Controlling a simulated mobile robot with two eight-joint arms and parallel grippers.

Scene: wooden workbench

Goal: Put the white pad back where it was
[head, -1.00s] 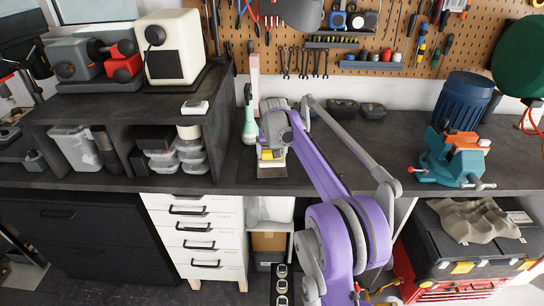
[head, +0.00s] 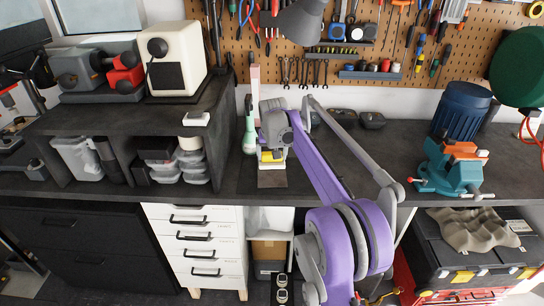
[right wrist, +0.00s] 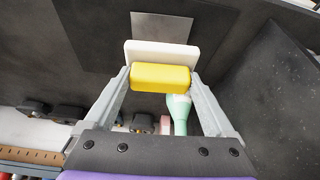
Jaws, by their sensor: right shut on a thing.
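The white pad (right wrist: 160,51) is a thin white slab with a yellow block (right wrist: 160,77) against it in the right wrist view; the two look joined. My right gripper (right wrist: 161,78) is shut on the yellow block, one finger at each side. In the head view my right gripper (head: 272,149) and the yellow block (head: 270,157) are over the bench, by the rear part of a flat grey-brown square (head: 272,179). That square also shows in the right wrist view (right wrist: 174,27). Any contact with the bench cannot be told. My left gripper is not in view.
A pale green bottle (head: 249,138) stands close left of my right gripper. The dark shelf unit (head: 95,112) is further left, with a small white item (head: 196,119) on its edge. A teal vise (head: 450,170) stands at right. The bench between is mostly clear.

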